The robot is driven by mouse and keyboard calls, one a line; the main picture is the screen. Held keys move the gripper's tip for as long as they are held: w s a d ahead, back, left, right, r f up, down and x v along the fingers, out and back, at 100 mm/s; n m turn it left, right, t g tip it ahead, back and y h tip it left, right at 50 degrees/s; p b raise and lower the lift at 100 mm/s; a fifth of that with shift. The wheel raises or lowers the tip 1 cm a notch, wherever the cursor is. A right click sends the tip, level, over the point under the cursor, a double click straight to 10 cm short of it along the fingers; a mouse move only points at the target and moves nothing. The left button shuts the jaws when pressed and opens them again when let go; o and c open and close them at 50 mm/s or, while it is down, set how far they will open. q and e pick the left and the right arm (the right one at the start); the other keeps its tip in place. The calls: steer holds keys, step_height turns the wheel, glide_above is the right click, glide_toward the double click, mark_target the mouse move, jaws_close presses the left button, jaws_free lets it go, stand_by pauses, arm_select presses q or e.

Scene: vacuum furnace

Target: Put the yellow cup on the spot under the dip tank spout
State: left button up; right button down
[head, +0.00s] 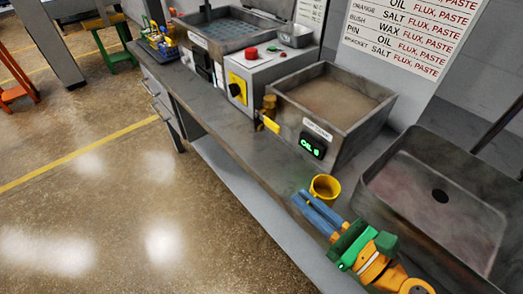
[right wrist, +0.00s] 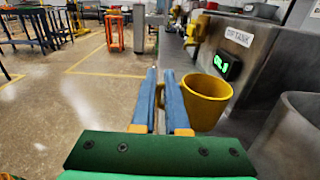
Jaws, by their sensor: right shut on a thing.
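The yellow cup (head: 326,186) is upright at the bench's front side, before the dip tank (head: 353,128). My right gripper (head: 304,197) has its blue fingers shut on the cup's handle; in the right wrist view the cup (right wrist: 207,103) sits just right of the fingers (right wrist: 160,76). I cannot tell whether the cup touches the bench. The tank's brass spout with a yellow lever (head: 270,117) is on its left side, farther along the bench from the cup. No marked spot under it can be made out. My left gripper is not in view.
A grey sink basin (head: 432,200) is right of the cup. A control box with a yellow switch plate and red button (head: 255,75) stands beyond the spout. The bench (head: 240,125) is bare along its front edge. A wall sign (head: 405,35) hangs behind.

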steer(key=f+x, duration=0.1)
steer(key=x, duration=0.4)
steer(key=f+p+x, duration=0.1)
steer(key=x, duration=0.4)
steer(key=a+f+p+x, duration=0.1)
steer(key=x, duration=0.5)
steer(key=shift+s, duration=0.45)
steer(key=shift+w+d+r+p, duration=0.1)
steer(key=shift+r+p, duration=0.1)
steer(key=shift+p, duration=0.3)
steer(key=c, duration=1.4)
jaws_free()
steer(key=shift+f, duration=0.15)
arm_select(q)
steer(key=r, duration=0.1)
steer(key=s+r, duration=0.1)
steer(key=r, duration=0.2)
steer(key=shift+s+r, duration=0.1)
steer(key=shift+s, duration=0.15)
arm_select(e)
steer(key=o, duration=0.5)
